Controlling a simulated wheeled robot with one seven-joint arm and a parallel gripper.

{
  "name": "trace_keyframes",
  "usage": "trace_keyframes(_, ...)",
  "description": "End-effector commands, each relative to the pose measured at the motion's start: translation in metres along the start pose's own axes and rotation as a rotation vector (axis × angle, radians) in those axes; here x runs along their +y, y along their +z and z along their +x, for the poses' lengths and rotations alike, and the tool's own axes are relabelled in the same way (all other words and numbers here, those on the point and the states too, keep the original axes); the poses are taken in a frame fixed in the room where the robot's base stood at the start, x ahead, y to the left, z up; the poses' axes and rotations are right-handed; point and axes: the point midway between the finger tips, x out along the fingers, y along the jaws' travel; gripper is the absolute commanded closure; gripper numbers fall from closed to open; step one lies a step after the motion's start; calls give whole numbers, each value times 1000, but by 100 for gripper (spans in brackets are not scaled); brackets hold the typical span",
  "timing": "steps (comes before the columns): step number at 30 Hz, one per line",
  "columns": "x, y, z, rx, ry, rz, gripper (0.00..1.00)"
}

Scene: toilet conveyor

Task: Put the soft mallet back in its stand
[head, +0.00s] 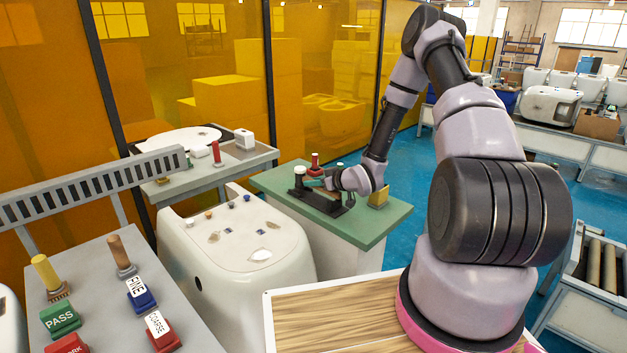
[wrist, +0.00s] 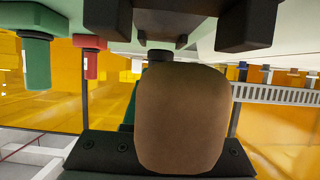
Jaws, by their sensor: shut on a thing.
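My gripper (head: 335,183) is low over the green-topped table, at a black stand (head: 322,203). It is shut on what I take to be the soft mallet, which is hardly distinguishable in the head view. In the wrist view, a large brown rounded piece (wrist: 182,118), taken as part of the mallet, fills the middle, with a dark neck above it. Black blocks show along the top edge of that view. Whether the mallet touches or sits in the stand is unclear, and its far part is hidden.
A red-topped piece (head: 315,160) and a white-capped post (head: 300,171) stand beside my gripper. A yellow block (head: 379,196) is at the table's right. A white toilet-shaped body (head: 240,245) stands close in front. The green tabletop (head: 372,228) is clear towards its near right edge.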

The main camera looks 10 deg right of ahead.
Motion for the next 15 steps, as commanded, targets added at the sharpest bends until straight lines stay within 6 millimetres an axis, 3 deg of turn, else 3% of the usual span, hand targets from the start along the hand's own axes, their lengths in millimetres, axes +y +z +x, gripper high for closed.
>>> trace_keyframes(15,0,15,7,3,0,-2,100)
